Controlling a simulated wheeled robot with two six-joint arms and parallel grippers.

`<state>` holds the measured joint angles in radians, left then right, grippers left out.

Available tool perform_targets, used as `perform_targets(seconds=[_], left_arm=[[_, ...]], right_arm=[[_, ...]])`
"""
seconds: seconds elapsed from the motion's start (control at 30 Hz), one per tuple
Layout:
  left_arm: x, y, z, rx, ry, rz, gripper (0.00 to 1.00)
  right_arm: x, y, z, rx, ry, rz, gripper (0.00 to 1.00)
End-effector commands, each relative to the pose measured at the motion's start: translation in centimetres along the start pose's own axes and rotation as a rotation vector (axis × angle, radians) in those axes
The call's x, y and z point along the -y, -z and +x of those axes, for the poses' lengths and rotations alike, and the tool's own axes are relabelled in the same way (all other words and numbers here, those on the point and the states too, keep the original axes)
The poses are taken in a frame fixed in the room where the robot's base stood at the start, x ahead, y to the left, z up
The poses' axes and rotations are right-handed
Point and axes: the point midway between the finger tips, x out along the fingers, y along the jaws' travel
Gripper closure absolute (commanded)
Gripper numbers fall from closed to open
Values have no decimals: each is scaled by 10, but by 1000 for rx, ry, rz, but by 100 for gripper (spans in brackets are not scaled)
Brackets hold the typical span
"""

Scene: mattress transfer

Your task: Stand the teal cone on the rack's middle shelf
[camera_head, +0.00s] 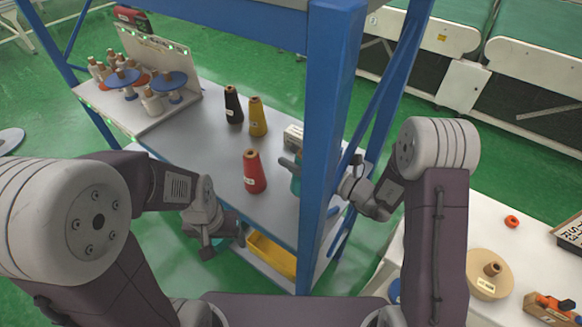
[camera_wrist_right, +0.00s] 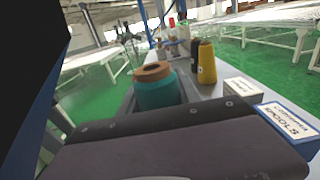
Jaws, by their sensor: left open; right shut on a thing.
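The teal cone (camera_head: 296,184) shows in the head view, mostly hidden by the rack's blue post. In the right wrist view the teal cone (camera_wrist_right: 160,94) stands roughly upright with its brown top visible. My right gripper (camera_head: 291,165) is shut on it, over the right side of the grey middle shelf (camera_head: 205,160). I cannot tell whether the cone's base touches the shelf. My left gripper (camera_head: 212,248) is open and empty, in front of the shelf's front edge.
A red cone (camera_head: 254,171), a yellow cone (camera_head: 257,117) and a black cone (camera_head: 233,105) stand on the shelf. A small box (camera_head: 293,136) lies behind my right gripper. The blue post (camera_head: 330,130) is close to my right arm. A yellow bin (camera_head: 270,254) sits below.

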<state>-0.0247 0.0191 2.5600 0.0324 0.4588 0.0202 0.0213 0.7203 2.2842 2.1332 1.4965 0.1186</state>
Motion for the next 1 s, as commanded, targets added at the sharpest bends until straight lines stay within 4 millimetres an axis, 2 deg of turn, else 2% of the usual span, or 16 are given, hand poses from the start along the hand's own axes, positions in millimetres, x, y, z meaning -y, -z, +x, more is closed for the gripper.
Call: perform_targets(seconds=[0.17, 0.3, 0.4, 0.77, 0.8, 0.83, 0.87, 1.0], left_arm=[[0, 0, 0, 0, 0, 0, 30], [0, 0, 2, 0, 0, 0, 30], [0, 0, 2, 0, 0, 0, 30], [0, -1, 7, 0, 0, 0, 30], [0, 0, 5, 0, 0, 0, 30], [0, 0, 5, 0, 0, 0, 30], [0, 0, 5, 0, 0, 0, 30], [0, 0, 5, 0, 0, 0, 30]], right_arm=[[-3, 5, 3, 1, 2, 0, 100], [-3, 30, 3, -2, 2, 3, 100], [-3, 41, 2, 1, 1, 1, 100], [-3, 47, 2, 2, 1, -2, 100], [-3, 45, 2, 1, 1, -1, 49], [-3, 45, 2, 1, 1, -1, 41], [-3, 45, 2, 1, 1, -1, 39], [-3, 45, 2, 1, 1, -1, 39]])
